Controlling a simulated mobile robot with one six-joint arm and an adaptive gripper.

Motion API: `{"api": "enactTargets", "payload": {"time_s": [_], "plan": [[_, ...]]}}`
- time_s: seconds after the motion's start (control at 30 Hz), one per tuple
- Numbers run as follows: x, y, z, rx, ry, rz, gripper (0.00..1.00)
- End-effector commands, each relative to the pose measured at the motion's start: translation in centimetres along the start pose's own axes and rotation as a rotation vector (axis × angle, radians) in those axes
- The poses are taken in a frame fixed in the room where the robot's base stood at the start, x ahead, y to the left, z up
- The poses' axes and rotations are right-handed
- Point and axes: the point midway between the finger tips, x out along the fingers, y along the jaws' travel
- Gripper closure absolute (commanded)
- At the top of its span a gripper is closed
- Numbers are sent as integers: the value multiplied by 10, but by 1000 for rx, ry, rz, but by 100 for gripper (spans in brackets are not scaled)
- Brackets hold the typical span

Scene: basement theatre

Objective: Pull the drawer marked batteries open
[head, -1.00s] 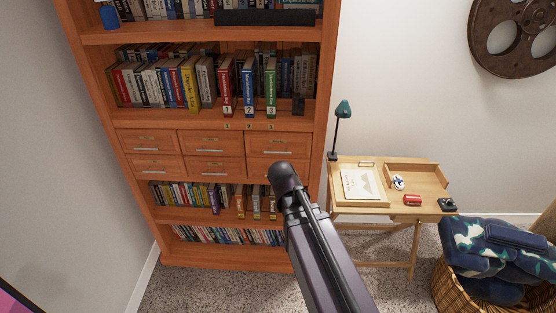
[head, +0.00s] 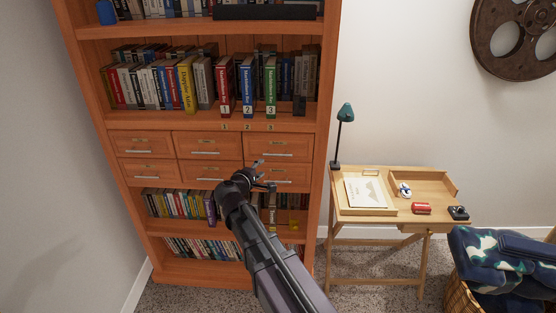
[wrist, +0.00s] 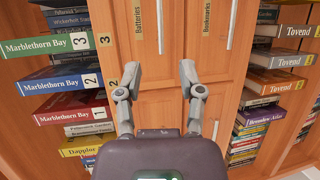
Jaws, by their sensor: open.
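The drawer marked Batteries (wrist: 147,40) is the upper right drawer (head: 262,142) of the wooden bookcase in the head view. It sits flush with its neighbours, shut. In the wrist view, which is turned sideways, its label (wrist: 138,20) and silver bar handle (wrist: 160,27) show at the top. My gripper (wrist: 160,68) is open and empty, its two fingers spread, with the handle's near end seen just beyond the gap between them. In the head view my gripper (head: 264,175) is in front of the right-hand drawers and hides part of the lower one. I see no contact with the handle.
The Bookmarks drawer (wrist: 207,50) lies directly below the Batteries drawer. Books (head: 248,88) fill the shelves above and below. A small desk (head: 385,214) with a green lamp (head: 346,112) stands right of the bookcase, and a basket (head: 459,296) stands farther right.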

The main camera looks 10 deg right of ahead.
Motion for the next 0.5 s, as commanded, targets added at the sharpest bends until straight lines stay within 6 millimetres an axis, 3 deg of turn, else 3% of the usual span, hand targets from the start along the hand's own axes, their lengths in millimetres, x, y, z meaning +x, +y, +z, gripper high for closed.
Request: {"api": "enactTargets", "payload": {"time_s": [0.5], "plan": [[7,0,0,2,-2,-2,50]]}}
